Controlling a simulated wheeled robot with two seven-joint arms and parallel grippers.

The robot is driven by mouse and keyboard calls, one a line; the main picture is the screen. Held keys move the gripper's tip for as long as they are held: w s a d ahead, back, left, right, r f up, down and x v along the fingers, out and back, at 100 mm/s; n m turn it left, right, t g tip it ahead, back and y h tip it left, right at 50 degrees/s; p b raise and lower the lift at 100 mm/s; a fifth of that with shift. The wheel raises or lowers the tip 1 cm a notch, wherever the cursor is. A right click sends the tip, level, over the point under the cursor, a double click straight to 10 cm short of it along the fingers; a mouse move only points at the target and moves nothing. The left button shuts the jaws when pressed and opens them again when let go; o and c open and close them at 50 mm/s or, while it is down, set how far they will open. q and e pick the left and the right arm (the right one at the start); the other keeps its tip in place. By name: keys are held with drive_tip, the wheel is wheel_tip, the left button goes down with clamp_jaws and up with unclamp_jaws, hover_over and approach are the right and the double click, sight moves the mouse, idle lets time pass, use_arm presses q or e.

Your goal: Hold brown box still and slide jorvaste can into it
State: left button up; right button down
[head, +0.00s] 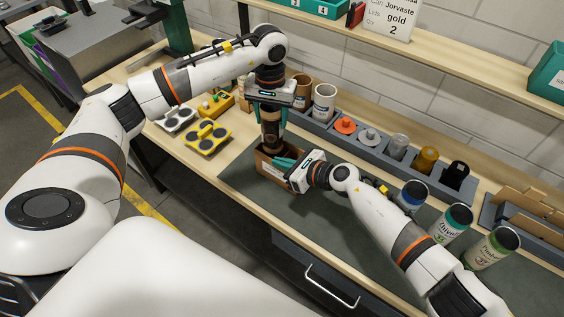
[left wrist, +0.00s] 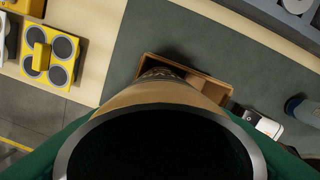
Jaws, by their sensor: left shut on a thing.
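My left gripper (head: 269,104) is shut on an upright can (head: 271,132) with a brown and dark body; its name is not readable. The can's dark top and tan side fill the lower left wrist view (left wrist: 165,93). The small brown box (head: 280,180) stands on the grey mat under the can, and its rim shows in the left wrist view (left wrist: 212,86). The can's lower end is over the box opening; I cannot tell how far inside it is. My right gripper (head: 284,163) is at the box's right side, its teal fingers against or over the rim; its grip is unclear.
A grey rack (head: 378,158) with cups and coloured lids runs behind the box. A yellow holder (head: 207,138) lies left. A sign (head: 390,18) on the shelf reads Jorvaste, gold, 2. The mat before the rack is partly clear.

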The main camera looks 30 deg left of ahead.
use_arm(q)
drive_tip(key=shift+f, duration=2.5)
drive_tip(key=shift+f, duration=0.1)
drive_tip(key=o, duration=1)
drive_tip(key=shift+o, duration=0.2)
wheel_tip(320, 180, up, 12)
drive_tip(key=shift+r, duration=0.1)
